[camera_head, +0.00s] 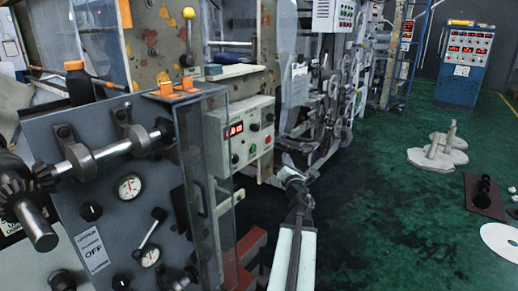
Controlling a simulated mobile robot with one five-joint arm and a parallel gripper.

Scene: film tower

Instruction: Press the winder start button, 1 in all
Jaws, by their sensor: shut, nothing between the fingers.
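A pale control box (218,125) with a red digital display (233,129) stands left of centre in the head view. Labels are too small to read, so I cannot tell which one is the winder start button. My arm reaches up from the bottom centre, and my gripper (284,173) is shut and empty. In the picture it is right of and lower than the box, apart from the buttons.
A grey panel (98,215) with gauges, shafts and a clear guard fills the left front. Machinery stands behind the box. A blue cabinet (460,85) is at the far right. Grey blocks (437,157), a dark plate and a white disc lie on the right of the green floor.

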